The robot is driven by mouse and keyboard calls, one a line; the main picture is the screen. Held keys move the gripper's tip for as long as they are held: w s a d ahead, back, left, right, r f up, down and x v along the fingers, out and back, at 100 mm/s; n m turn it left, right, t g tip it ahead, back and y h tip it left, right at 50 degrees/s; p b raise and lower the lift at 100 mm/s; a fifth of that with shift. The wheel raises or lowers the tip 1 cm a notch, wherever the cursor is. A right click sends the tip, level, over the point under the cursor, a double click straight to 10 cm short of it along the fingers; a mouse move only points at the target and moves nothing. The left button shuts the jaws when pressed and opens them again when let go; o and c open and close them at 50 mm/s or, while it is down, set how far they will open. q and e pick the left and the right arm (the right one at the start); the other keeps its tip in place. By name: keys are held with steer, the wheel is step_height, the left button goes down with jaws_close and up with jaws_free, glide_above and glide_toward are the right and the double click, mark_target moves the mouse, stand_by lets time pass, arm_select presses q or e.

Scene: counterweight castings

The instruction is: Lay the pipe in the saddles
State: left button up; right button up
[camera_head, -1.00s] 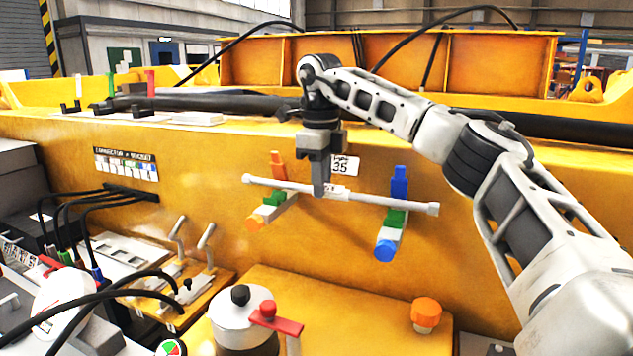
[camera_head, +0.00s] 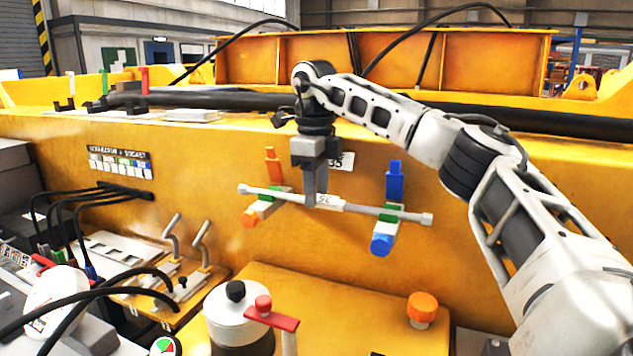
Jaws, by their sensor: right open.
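The pipe (camera_head: 360,208) is a thin light-grey rod with wider end caps and a small marked label at its middle. It lies across both saddles, sloping slightly down to the right in the picture. The left saddle (camera_head: 264,207) has green, white and orange parts, with an orange upright behind. The right saddle (camera_head: 386,228) has green and white parts, a blue front end and a blue upright. My right gripper (camera_head: 316,200) points down at the pipe's middle, open, with its fingers at the label. Exact seating depth is hard to see. My left gripper is not in view.
The yellow beam wall (camera_head: 210,190) stands behind the saddles. Below are a white-lidded pot (camera_head: 230,318), a red-handled lever (camera_head: 272,318), an orange knob (camera_head: 422,308) and two metal levers (camera_head: 202,240). Black cables (camera_head: 90,292) loop at lower left.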

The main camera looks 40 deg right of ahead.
step_height(320, 180, up, 16)
steer(key=p, duration=0.1)
steer(key=shift+s+a, duration=0.2)
steer(key=shift+a, duration=0.2)
stand_by(0.6)
